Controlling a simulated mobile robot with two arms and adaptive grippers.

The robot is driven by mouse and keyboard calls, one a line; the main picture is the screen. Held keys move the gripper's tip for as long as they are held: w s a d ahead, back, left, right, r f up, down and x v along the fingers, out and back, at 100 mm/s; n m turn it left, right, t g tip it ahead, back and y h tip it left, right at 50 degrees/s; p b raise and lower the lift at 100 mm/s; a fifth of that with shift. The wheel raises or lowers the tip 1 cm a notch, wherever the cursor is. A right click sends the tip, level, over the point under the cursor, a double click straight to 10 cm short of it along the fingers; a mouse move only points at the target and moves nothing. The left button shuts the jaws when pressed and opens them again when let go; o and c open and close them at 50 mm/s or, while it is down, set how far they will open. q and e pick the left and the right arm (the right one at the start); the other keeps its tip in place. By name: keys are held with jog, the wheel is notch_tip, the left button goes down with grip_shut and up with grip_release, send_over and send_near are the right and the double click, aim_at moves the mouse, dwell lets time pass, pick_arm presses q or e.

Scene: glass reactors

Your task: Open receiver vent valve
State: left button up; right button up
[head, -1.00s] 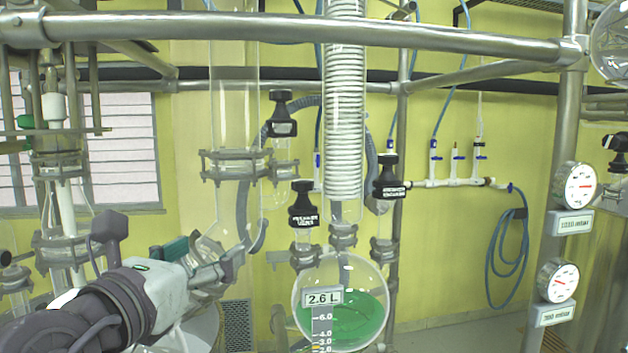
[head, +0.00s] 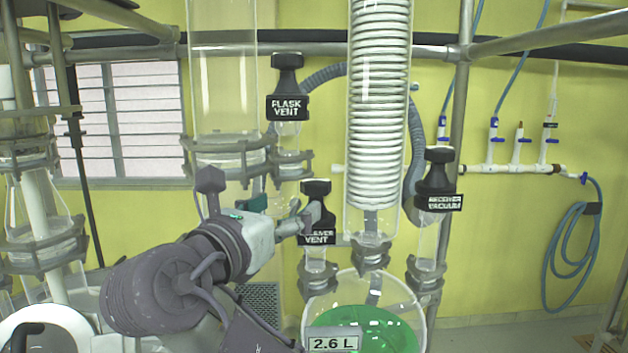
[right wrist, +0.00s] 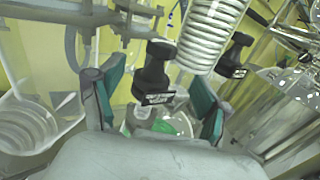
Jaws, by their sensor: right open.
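The receiver vent valve (head: 317,189) has a black knob with a partly covered label ending in "VENT". It stands upright above the round receiver flask (head: 405,312), which holds green liquid. My right gripper (head: 306,216) is at the knob's left side and covers part of its label. In the right wrist view the same knob (right wrist: 155,66) shows between the two spread, green-padded fingers of my open right gripper (right wrist: 155,92). Gaps show on both sides of the knob there. My left gripper is not in view.
A "FLASK VENT" valve (head: 287,85) stands above and left. A vacuum valve (head: 438,180) stands to the right. The glass coil condenser (head: 378,110) is close on the right, and a glass column (head: 222,90) is on the left. Metal rails cross behind.

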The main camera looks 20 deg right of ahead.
aim_at(322, 194)
jog(key=p+x, duration=0.1)
jog(key=x, duration=0.4)
jog(key=shift+d+r, duration=0.1)
jog(key=shift+d, duration=0.15)
jog(key=p+x, duration=0.2)
jog(key=x, duration=0.2)
jog(key=shift+w+d, duration=0.1)
jog(key=shift+w, duration=0.15)
jog(key=shift+w+d+f, duration=0.2)
jog(key=shift+f, duration=0.1)
jog(key=c, duration=1.2)
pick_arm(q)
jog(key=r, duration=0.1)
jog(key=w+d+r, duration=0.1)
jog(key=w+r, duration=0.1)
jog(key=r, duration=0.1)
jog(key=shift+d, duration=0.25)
pick_arm(e)
jog(key=shift+n+t+y, duration=0.3)
